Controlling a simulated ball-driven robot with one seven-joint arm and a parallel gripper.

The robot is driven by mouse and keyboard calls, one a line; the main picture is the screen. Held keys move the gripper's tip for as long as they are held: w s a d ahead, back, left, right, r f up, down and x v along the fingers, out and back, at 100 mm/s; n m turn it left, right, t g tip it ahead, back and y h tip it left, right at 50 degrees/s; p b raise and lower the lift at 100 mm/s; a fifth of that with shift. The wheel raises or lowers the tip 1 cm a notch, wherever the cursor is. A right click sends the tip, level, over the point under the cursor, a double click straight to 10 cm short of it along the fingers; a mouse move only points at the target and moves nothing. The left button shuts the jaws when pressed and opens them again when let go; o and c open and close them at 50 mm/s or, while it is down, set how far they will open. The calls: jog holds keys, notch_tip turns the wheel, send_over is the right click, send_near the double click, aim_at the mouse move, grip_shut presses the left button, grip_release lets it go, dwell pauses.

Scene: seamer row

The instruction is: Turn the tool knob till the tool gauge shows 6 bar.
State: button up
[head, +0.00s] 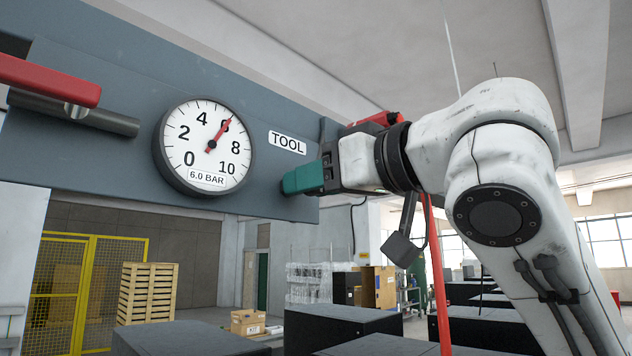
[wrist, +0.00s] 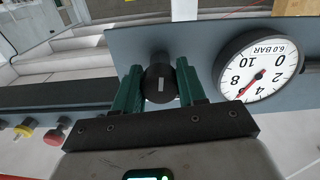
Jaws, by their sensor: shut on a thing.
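The tool gauge (head: 206,148), a white round dial, is on the blue-grey panel in the head view, left of the TOOL label (head: 287,143). Its red needle points up and right, covering the 6 mark between 4 and 8. A plate on the dial reads 6.0 BAR. The gauge also shows upside down in the wrist view (wrist: 262,66). The dark round tool knob (wrist: 160,86) with a white mark sits between the green fingers of my gripper (wrist: 159,68). My gripper is shut on it. In the head view my gripper (head: 288,182) hides the knob.
A red bar (head: 45,80) and a dark cylinder (head: 75,113) stick out left of the gauge. A yellow button (wrist: 22,131) and a red button (wrist: 57,134) show in the wrist view. Dark boxes (head: 190,338) stand below the panel.

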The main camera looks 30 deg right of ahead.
jog(key=shift+n, duration=0.9)
jog(key=o, duration=1)
jog(key=shift+o, duration=0.2)
jog(key=b+v, duration=0.3)
jog(key=v, duration=0.7)
jog(key=shift+s, duration=0.4)
jog(key=shift+d, duration=0.15)
